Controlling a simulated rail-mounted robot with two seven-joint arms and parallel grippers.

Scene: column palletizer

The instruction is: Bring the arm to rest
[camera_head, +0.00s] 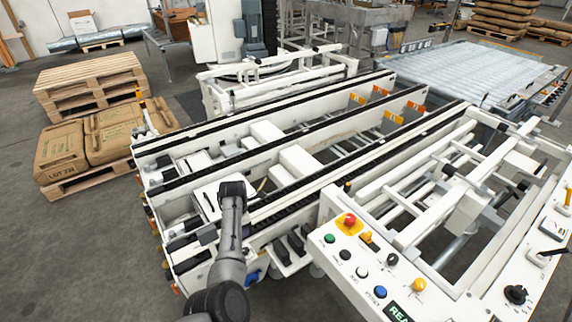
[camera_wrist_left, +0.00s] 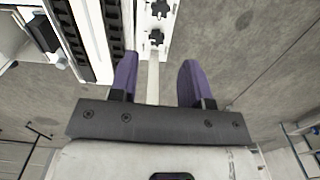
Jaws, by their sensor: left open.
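My left gripper (camera_wrist_left: 159,74) is open in the left wrist view, with two purple fingers spread apart and no object held between them. A white machine part with dark knobs (camera_wrist_left: 158,38) shows beyond the fingers. In the head view, my grey left arm reaches up from the bottom over the near side of the white conveyor machine (camera_head: 330,127). The arm's dark end is in front of the machine, and I cannot make out the fingers there. My right gripper is in neither view.
A control panel (camera_head: 361,248) with coloured buttons stands right of my arm. Sacks on a pallet (camera_head: 62,151) and stacked wooden pallets (camera_head: 90,75) are at left. A roller conveyor (camera_head: 470,68) is at the back right. Grey floor (camera_head: 70,240) at lower left is clear.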

